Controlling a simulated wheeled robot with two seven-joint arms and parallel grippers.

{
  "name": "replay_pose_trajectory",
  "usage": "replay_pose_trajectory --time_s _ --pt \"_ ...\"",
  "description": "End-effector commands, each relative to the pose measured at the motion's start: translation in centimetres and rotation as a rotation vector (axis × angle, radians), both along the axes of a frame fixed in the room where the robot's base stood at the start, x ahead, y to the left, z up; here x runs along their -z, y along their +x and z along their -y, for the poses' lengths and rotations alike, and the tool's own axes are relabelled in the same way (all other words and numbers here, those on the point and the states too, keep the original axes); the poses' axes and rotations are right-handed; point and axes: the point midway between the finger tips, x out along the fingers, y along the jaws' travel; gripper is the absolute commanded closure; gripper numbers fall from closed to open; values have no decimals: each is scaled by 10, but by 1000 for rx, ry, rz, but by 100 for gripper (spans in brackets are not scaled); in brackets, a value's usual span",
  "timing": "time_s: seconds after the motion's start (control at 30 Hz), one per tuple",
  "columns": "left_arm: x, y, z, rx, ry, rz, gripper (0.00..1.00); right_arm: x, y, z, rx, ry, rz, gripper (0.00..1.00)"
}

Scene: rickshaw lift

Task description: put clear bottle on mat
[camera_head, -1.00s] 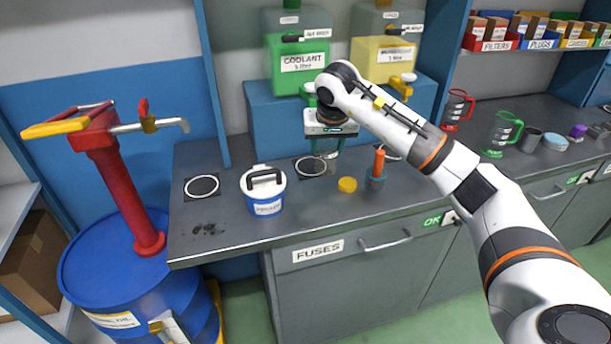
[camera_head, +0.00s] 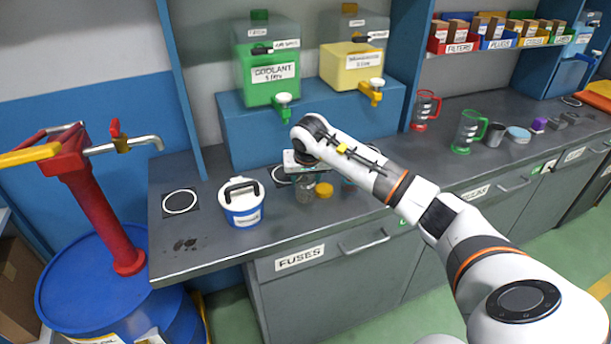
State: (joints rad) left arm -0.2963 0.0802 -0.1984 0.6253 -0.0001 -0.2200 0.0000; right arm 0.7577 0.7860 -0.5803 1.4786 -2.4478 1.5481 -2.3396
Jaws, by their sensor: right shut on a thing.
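My right gripper (camera_head: 304,172) points down over the middle of the grey bench and is shut on a clear bottle (camera_head: 305,192). The bottle is small and see-through, and the gripper hides its top. I cannot tell whether its base touches the bench. A dark square mat with a white ring (camera_head: 283,175) lies just behind and left of the bottle, partly hidden by the gripper. A similar mat (camera_head: 180,202) lies bare at the bench's left end. My left gripper is out of view.
A white-lidded blue tub (camera_head: 243,204) stands left of the bottle. A yellow cap (camera_head: 323,190) lies close to its right. Green coolant (camera_head: 270,80) and yellow (camera_head: 354,70) tanks stand behind on a blue stand. A red pump (camera_head: 90,190) rises at left.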

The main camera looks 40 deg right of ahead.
Motion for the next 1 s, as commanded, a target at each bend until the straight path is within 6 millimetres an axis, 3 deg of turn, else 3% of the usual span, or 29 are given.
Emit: replay_pose_trajectory --time_s 0.27,0.3,0.4,0.77,1.0 --pt "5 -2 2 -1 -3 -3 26 5 0 0 -1 0 0 74" --pt "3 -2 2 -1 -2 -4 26 3 0 -1 0 1 0 45" --pt "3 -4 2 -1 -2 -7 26 3 0 -1 -1 1 -1 29" --pt "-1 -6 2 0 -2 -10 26 -3 0 -1 0 1 0 29" --pt "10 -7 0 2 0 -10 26 -40 -13 -7 -1 -1 7 29"
